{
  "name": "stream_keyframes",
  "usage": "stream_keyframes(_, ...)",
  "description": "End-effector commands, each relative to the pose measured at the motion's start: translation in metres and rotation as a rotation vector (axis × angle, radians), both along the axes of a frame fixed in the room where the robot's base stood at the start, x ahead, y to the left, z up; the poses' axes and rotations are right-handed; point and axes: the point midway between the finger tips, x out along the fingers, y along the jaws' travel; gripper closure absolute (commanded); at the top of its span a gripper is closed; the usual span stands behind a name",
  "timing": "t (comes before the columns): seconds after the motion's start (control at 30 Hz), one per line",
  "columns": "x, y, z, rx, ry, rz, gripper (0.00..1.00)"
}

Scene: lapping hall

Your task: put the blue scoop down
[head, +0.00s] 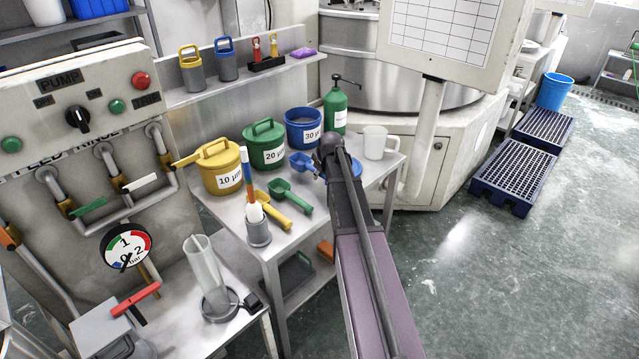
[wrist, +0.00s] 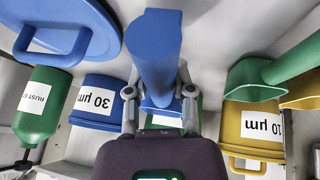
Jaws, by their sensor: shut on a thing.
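The blue scoop (wrist: 155,45) is gripped between the two fingertips of my gripper (wrist: 159,95). In the head view the scoop (head: 302,160) shows left of my gripper (head: 328,152), over the steel table (head: 236,222). Whether the scoop touches the table top cannot be told. A green scoop (head: 290,195) and a yellow scoop (head: 272,211) lie on the table nearer the front. In the wrist view the green scoop (wrist: 290,62) is to the right of the blue one. My arm hides part of the table.
Yellow 10 (head: 220,168), green 20 (head: 265,146) and open blue 30 (head: 304,130) tubs stand behind. A blue lid (wrist: 72,25) lies beside the scoop. A green bottle (head: 335,110) and white jug (head: 376,142) stand near my gripper. A holder (head: 258,233) stands at the front.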

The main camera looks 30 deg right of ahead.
Motion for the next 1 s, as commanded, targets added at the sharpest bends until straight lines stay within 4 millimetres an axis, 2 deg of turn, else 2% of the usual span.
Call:
stream_keyframes(0.23,0.000,0.000,-0.006,0.000,0.000,-0.001,1.00)
stream_keyframes(0.63,0.000,-0.001,-0.036,0.000,0.000,-0.001,1.00)
stream_keyframes(1.0,0.000,-0.001,-0.037,0.000,0.000,-0.001,1.00)
